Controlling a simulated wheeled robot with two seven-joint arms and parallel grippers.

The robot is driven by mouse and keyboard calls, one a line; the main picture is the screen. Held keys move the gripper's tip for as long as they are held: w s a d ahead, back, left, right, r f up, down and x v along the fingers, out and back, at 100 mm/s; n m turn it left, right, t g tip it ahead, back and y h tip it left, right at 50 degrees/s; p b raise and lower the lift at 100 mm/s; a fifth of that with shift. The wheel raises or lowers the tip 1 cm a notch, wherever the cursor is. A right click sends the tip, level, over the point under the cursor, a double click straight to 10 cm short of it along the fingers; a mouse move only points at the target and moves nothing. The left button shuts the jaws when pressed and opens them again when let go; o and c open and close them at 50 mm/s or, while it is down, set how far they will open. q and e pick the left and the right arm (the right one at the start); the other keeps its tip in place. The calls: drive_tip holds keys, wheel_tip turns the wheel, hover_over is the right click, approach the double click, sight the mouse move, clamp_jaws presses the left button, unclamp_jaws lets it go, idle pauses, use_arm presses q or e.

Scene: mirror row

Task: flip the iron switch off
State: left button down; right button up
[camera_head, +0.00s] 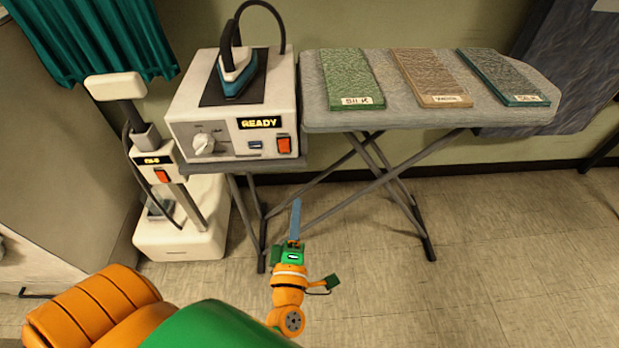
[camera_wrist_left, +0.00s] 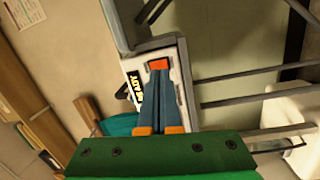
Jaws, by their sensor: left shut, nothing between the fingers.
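The iron station (camera_head: 232,110) is a cream box at the left end of the ironing board, with a teal iron (camera_head: 237,72) on top. Its front has a lit READY sign (camera_head: 260,123), a dial (camera_head: 203,144) and an orange-red rocker switch (camera_head: 284,145). My left gripper (camera_head: 296,203) is below and in front of the switch, shut and empty, its blue fingers pointing up toward the panel. In the left wrist view, the switch (camera_wrist_left: 158,64) shows just beyond the fingertips (camera_wrist_left: 159,78); I cannot tell the gap or the rocker's position. My right gripper is out of view.
The ironing board (camera_head: 430,118) holds a green, a brown and a teal fabric panel. Its crossed legs (camera_head: 385,175) stand below. A cream machine (camera_head: 180,240) with its own red switch (camera_head: 161,175) stands at left. The floor at right is clear.

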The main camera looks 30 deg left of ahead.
use_arm(q)
drive_tip(key=a+r+n+y, duration=0.2)
drive_tip(key=n+y, duration=0.1)
approach(285, 143)
drive_tip(key=shift+g, duration=0.4)
drive_tip(key=x, duration=0.6)
drive_tip(key=shift+w+a+r, duration=0.1)
drive_tip(key=shift+w+r, duration=0.05)
drive_tip(key=shift+w, duration=0.05)
drive_tip(key=shift+w+a+h, duration=0.1)
drive_tip(key=shift+w+h, duration=0.05)
drive_tip(key=shift+h, duration=0.15)
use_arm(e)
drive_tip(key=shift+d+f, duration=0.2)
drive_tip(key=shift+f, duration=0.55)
use_arm(q)
drive_tip(key=shift+r, duration=0.15)
